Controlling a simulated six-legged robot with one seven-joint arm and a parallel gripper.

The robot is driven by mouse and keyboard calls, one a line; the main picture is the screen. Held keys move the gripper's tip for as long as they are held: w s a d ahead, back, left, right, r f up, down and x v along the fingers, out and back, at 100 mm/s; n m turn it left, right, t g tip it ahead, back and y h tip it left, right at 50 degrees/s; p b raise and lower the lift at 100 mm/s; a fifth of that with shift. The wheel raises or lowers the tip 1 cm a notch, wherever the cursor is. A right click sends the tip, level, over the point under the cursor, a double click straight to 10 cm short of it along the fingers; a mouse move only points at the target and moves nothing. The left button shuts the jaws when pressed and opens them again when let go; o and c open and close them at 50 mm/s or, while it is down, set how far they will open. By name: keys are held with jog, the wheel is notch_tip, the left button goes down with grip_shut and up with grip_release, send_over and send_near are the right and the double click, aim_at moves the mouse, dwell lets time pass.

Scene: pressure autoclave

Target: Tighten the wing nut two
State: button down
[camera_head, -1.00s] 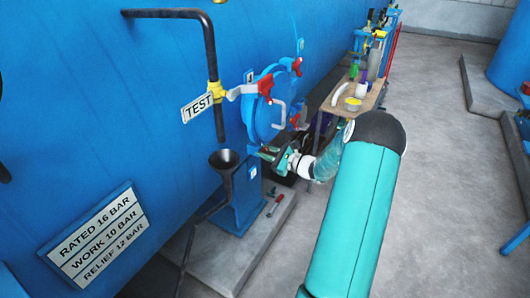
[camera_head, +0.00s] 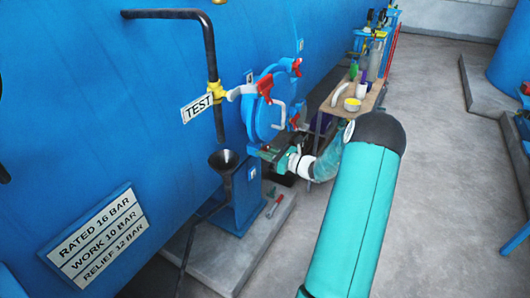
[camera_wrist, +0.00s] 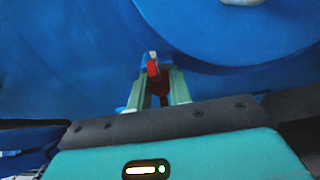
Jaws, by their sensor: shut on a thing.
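A round blue hatch (camera_head: 264,120) stands out from the blue vessel wall and carries several red wing nuts. One red wing nut (camera_head: 265,87) is at its upper left, one (camera_head: 292,65) at the top, and one (camera_head: 295,120) at the right. My gripper (camera_head: 264,153) is low at the hatch's lower edge. In the wrist view my gripper (camera_wrist: 159,80) has its two pale green fingers shut on a red wing nut (camera_wrist: 154,69) with a pale tip, beside the hatch rim. I cannot read a number on it.
A black funnel (camera_head: 224,160) and a black test pipe (camera_head: 212,60) stand left of the hatch. A small table (camera_head: 338,112) with bottles and a yellow-topped tub is behind my arm. A red-handled tool (camera_head: 274,207) lies on the plinth.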

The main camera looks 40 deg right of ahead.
jog(key=c, duration=1.3)
grip_release()
jog(key=shift+s, duration=0.15)
jog(key=v, duration=1.3)
jog(key=shift+s, duration=0.3)
jog(key=shift+d, duration=0.1)
